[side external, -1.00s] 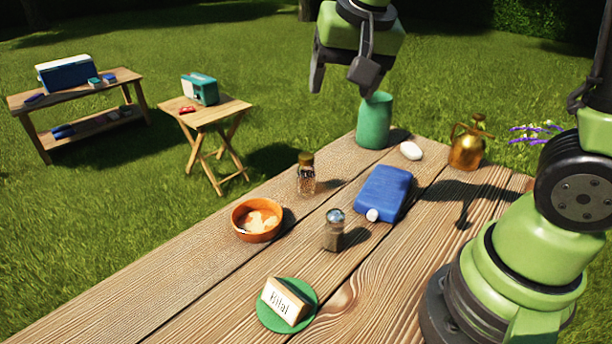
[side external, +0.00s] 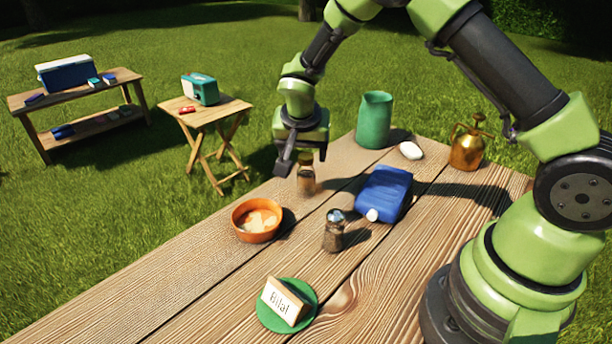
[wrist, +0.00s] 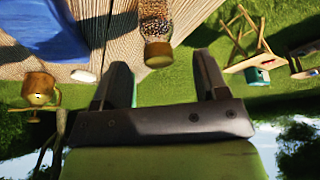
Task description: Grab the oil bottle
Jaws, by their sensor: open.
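A clear glass jar (side external: 306,184) of speckled grains stands upright on the table. It also shows in the wrist view (wrist: 158,28), its brown cap (wrist: 158,54) toward me. My gripper (side external: 302,162) is open and empty, just above the jar, and its fingers partly hide the jar's top in the side view. In the wrist view my fingers (wrist: 160,78) are apart, with the cap ahead between them. A blue container (side external: 383,192) with a white cap lies to the right of the jar. No label marks either as oil, so I cannot tell which is the oil bottle.
A shaker (side external: 334,232), a wooden bowl (side external: 246,232), a green jug (side external: 374,120), a white oval object (side external: 411,151) and a brass sprayer (side external: 467,147) stand around. A "Bilal" name card (side external: 284,301) sits on a green disc. The front left tabletop is bare.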

